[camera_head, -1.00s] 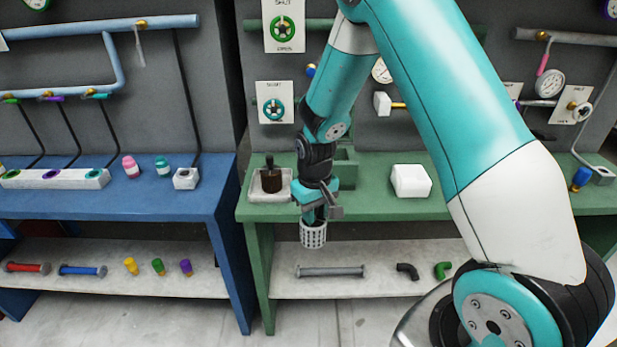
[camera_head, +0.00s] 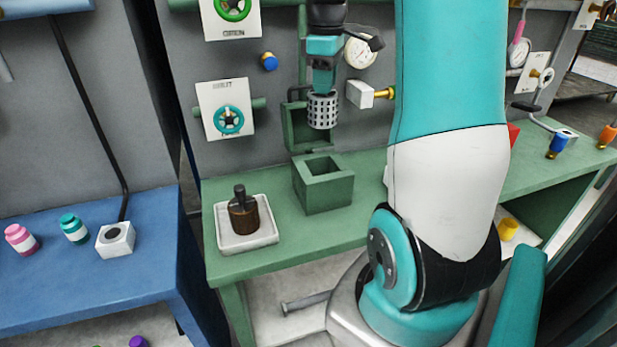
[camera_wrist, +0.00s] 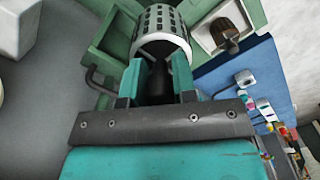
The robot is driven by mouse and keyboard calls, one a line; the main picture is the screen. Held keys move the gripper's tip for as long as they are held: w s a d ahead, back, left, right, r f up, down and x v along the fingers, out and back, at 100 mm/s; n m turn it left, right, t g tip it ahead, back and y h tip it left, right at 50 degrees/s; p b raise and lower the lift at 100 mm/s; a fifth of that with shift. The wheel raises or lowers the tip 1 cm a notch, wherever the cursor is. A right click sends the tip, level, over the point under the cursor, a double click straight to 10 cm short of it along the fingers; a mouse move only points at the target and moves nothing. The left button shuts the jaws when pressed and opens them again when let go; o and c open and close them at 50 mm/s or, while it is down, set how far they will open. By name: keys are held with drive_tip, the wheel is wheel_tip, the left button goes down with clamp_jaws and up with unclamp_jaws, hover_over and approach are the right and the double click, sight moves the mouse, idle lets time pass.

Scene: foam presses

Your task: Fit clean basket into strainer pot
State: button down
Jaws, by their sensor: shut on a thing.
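The clean basket (camera_head: 323,112) is a white-grey perforated cylinder. My gripper (camera_head: 323,88) is shut on its upper end and holds it roughly upright, in the air above the green bench. The strainer pot (camera_head: 323,188) is a green square box with an open top, standing on the bench below the basket. A gap shows between the basket and the pot. In the wrist view the basket (camera_wrist: 162,32) sticks out past my gripper (camera_wrist: 160,82) and hides part of the green pot (camera_wrist: 120,38).
A white tray (camera_head: 228,241) with a brown basket-like piece (camera_head: 244,217) stands left of the pot. A green flap (camera_head: 298,138) stands behind the pot. A valve handle (camera_head: 229,120), a gauge (camera_head: 358,52) and a white box with a brass fitting (camera_head: 361,93) are on the wall nearby.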

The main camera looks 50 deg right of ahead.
wheel_tip(320, 180, down, 19)
drive_tip(key=shift+f+p, duration=0.1)
drive_tip(key=shift+p, duration=0.45)
drive_tip(key=shift+f, duration=0.1)
drive_tip(key=c, duration=1.4)
unclamp_jaws()
drive_tip(key=shift+f, duration=0.1)
drive_tip(key=shift+o, duration=1.1)
